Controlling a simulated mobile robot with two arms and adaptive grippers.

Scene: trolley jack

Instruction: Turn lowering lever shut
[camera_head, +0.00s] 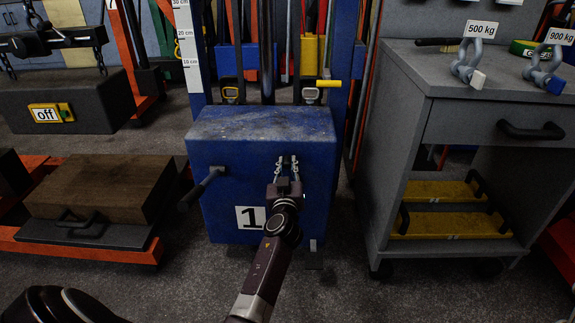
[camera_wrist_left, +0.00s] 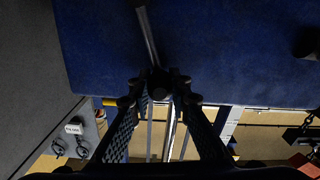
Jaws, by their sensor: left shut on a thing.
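The blue jack box (camera_head: 262,122), marked 1, stands in the middle of the head view. My left gripper (camera_head: 286,163) reaches its front face at the upper right, pointing away from me. In the left wrist view the gripper (camera_wrist_left: 160,92) has its two fingertips closed around a dark hub (camera_wrist_left: 157,80) on the blue face. A thin metal lever rod (camera_wrist_left: 147,36) sticks out from this hub, away from the fingers. In the head view the lever is mostly hidden by my gripper.
A dark handle (camera_head: 203,186) juts from the box's left front. A grey cabinet (camera_head: 405,130) with shackles (camera_head: 467,62) stands close on the right. A wooden block (camera_head: 100,185) on an orange frame lies left. A yellow-handled bar (camera_head: 328,83) is behind the box.

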